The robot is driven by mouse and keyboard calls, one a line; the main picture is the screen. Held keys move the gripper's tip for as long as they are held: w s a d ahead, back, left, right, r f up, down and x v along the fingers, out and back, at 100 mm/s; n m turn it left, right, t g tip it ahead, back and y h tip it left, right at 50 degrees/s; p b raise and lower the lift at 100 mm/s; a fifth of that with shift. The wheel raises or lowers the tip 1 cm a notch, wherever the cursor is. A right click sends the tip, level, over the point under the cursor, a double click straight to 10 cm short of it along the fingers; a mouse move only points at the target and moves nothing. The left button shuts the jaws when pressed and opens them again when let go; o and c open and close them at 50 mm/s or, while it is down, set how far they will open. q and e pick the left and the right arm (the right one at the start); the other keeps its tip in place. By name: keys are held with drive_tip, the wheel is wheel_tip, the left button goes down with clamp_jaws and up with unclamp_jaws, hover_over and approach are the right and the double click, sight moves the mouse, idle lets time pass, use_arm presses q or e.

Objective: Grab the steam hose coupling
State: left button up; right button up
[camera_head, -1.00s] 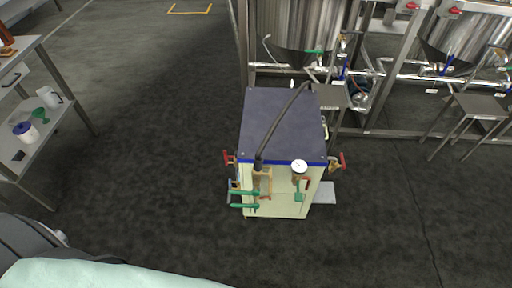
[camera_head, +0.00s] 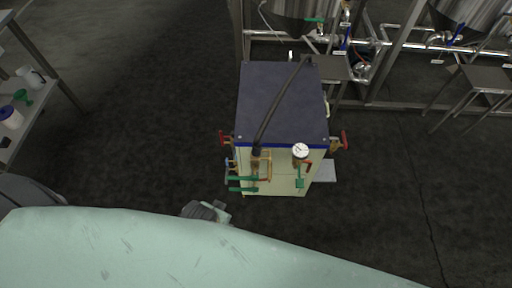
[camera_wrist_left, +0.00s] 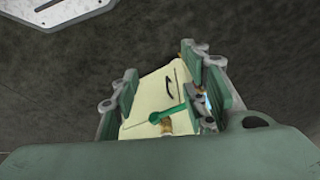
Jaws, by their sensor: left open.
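A dark hose (camera_head: 281,105) runs over the purple-grey top of the cream steam unit (camera_head: 285,182). Its dark coupling end (camera_head: 258,149) sits at the unit's front edge, above brass pipework and green-handled valves (camera_head: 243,190). My left gripper (camera_head: 222,212) is low in front of the unit, left of centre, apart from the coupling and partly hidden by a pale green arm cover. In the left wrist view my open gripper (camera_wrist_left: 162,84) has the cream unit (camera_wrist_left: 150,100) and a green valve handle (camera_wrist_left: 170,114) showing between its fingers. I cannot make out the coupling there. My right gripper is not in view.
A pressure gauge (camera_head: 300,150) stands right of the coupling. Red-handled valves (camera_head: 226,139) stick out on both sides of the unit. A metal frame with steel tanks (camera_head: 300,12) is behind. A shelf (camera_head: 38,98) is at far left. The floor between is clear.

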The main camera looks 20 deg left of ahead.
sight(254, 143)
use_arm(q)
drive_tip(key=w+d+r+n+h, duration=0.25)
drive_tip(key=w+d+r, duration=0.2)
drive_tip(key=r, duration=0.45)
drive_tip(key=w+d+r+n+h, duration=0.1)
drive_tip(key=w+d+r+n, duration=0.4)
drive_tip(key=r, duration=0.4)
drive_tip(key=w+a+r+n, duration=0.1)
drive_tip(key=w+a+n, duration=0.1)
drive_tip(key=w+n, duration=0.2)
drive_tip(key=w+a+r+n+g, duration=0.1)
drive_tip(key=w+a+n, duration=0.1)
drive_tip(key=w+n, duration=0.2)
drive_tip(key=w+a+r+n, duration=0.1)
drive_tip(key=w+a+n, duration=0.1)
drive_tip(key=w+n, duration=0.3)
drive_tip(key=shift+a+n+g+y, duration=0.25)
drive_tip(key=shift+n+g+y, duration=0.1)
drive_tip(key=shift+n, duration=0.7)
drive_tip(key=shift+w+f, duration=0.15)
drive_tip(key=x, duration=0.5)
drive_tip(key=b+x, duration=0.1)
drive_tip(key=x, duration=0.1)
drive_tip(key=shift+w+a+f, duration=0.1)
drive_tip(key=shift+w+f, duration=0.15)
drive_tip(key=shift+w, duration=0.05)
drive_tip(key=shift+c, duration=0.5)
clamp_jaws()
